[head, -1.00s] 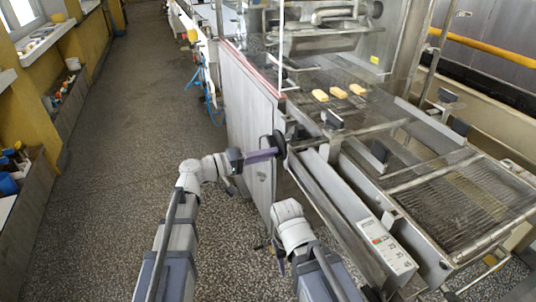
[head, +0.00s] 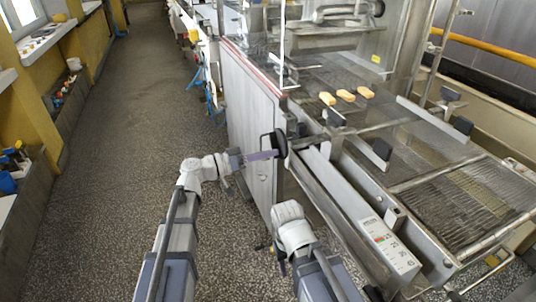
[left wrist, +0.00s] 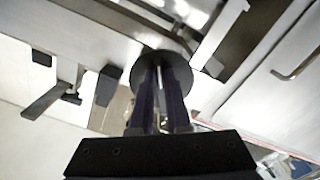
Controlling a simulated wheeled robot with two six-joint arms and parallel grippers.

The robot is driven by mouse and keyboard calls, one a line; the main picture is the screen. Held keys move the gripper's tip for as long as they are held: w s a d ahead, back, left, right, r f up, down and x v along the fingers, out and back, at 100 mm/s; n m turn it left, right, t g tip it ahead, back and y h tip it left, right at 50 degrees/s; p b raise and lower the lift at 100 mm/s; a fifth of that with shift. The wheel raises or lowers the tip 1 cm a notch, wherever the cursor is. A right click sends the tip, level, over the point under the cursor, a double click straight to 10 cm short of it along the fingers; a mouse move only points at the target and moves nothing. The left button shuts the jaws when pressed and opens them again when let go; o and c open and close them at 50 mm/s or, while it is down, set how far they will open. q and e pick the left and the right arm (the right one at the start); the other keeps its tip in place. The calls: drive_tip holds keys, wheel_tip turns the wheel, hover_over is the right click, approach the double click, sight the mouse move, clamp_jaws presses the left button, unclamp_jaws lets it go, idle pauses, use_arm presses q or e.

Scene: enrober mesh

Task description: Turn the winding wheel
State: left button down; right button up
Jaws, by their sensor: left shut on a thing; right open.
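The winding wheel (head: 279,143) is a dark disc on the near left side of the enrober machine. In the left wrist view the wheel (left wrist: 176,62) is a round dark plate at the fingertips. My left gripper (head: 271,154) reaches it from the left, and its fingers (left wrist: 160,85) are shut at the wheel. My right gripper (head: 282,262) hangs low in front of the machine's side panel, apart from the wheel. Its fingers are small and partly hidden by the arm.
The enrober's wire mesh belt (head: 455,195) carries several yellow bars (head: 345,95) farther back. The speckled floor (head: 120,130) to the left is open, with a cluttered shelf along the yellow wall.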

use_arm(q)
drive_tip(key=shift+f, duration=0.1)
idle(0.4)
drive_tip(key=c, duration=0.9)
unclamp_jaws()
drive_tip(key=v, duration=0.7)
drive_tip(key=shift+s+a, duration=0.15)
drive_tip(key=shift+a, duration=0.2)
